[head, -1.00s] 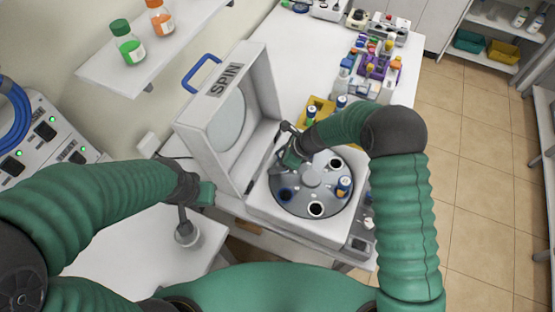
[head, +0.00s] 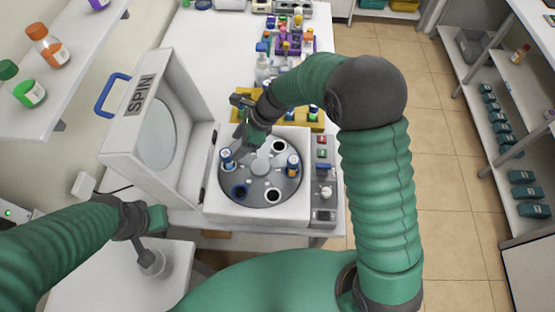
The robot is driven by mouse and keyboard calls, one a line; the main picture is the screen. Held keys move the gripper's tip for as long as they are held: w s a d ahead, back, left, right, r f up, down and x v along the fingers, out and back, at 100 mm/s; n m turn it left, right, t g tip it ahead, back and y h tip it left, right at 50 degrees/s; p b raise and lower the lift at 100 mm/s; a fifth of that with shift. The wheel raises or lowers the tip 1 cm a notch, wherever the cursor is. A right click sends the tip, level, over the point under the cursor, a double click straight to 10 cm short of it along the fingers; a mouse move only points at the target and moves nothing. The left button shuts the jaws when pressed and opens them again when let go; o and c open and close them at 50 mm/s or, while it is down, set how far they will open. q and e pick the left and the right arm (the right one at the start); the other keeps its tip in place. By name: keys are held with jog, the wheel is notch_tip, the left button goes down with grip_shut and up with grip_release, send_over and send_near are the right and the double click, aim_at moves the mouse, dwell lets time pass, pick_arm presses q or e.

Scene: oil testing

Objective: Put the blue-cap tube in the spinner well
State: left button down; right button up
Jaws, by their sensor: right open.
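The spinner's round grey rotor (head: 262,172) sits in a white machine with its SPIN lid (head: 155,120) raised. A blue-cap tube (head: 227,160) stands in the left well of the rotor. My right gripper (head: 241,128) is open, just behind and above the left tube. My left gripper (head: 148,240) is low at the left; its fingers are unclear.
A yellow rack (head: 313,121) with tubes stands behind the spinner, partly hidden by my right arm. Bottles and a purple rack (head: 295,47) stand farther back. A shelf with bottles (head: 50,45) overhangs the left.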

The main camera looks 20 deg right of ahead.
jog(key=s+d+r+n+h, duration=0.2)
jog(key=s+d+n+h, duration=0.3)
jog(key=s+d+n, duration=0.9)
jog(key=s+n, duration=0.3)
jog(key=n, duration=0.4)
jog(key=shift+s+d+r+t+h, duration=0.2)
jog(key=shift+s+d+t+h, duration=0.1)
jog(key=shift+s+h, duration=0.1)
jog(key=shift+s, duration=0.15)
